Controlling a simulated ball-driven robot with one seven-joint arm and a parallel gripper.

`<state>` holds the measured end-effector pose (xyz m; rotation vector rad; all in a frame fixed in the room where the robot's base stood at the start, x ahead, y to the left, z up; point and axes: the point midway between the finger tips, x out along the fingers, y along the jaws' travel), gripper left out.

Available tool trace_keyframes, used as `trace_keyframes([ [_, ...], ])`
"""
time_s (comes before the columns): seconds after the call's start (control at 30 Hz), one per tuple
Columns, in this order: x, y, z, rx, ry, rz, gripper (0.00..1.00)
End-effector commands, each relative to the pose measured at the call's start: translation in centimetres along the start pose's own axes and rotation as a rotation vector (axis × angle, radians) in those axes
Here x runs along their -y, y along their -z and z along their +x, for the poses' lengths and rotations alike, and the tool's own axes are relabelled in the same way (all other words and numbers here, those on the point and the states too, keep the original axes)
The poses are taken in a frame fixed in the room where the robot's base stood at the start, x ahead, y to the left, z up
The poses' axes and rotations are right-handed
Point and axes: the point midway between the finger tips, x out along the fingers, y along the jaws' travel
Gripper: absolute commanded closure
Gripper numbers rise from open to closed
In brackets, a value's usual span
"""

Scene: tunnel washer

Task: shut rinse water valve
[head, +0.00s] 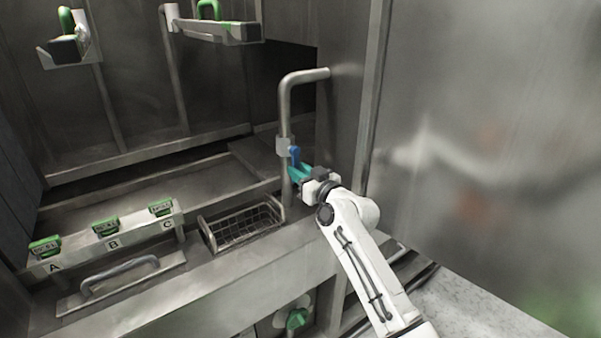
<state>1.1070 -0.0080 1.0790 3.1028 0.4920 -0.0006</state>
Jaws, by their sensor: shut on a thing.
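A blue lever (294,153) sits on a grey valve body (283,146) on the upright steel pipe, which I take to be the rinse water valve. My gripper (297,169) has teal fingers and reaches up from the lower right. It is shut on the blue lever. The fingers hide the lever's lower part. The lever's upper end shows just above them, close beside the pipe.
The bent steel pipe (286,105) stands beside a steel wall panel (345,115). A wire basket (240,238) lies left of my arm. Labelled green-topped clips (105,224) line a ledge. A green knob (297,318) is below. A bar handle (118,269) projects at lower left.

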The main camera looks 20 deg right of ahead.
Motion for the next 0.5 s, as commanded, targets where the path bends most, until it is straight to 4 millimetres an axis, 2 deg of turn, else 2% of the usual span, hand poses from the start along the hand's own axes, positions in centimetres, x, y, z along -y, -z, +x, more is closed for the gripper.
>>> trace_keyframes([
  [0.03,0.0,-0.01,-0.01,0.0,0.0,0.0,0.9],
  [0.13,0.01,-0.02,-0.01,0.0,0.0,0.0,1.0],
  [0.5,0.01,-0.02,-0.01,0.0,0.0,0.0,1.0],
])
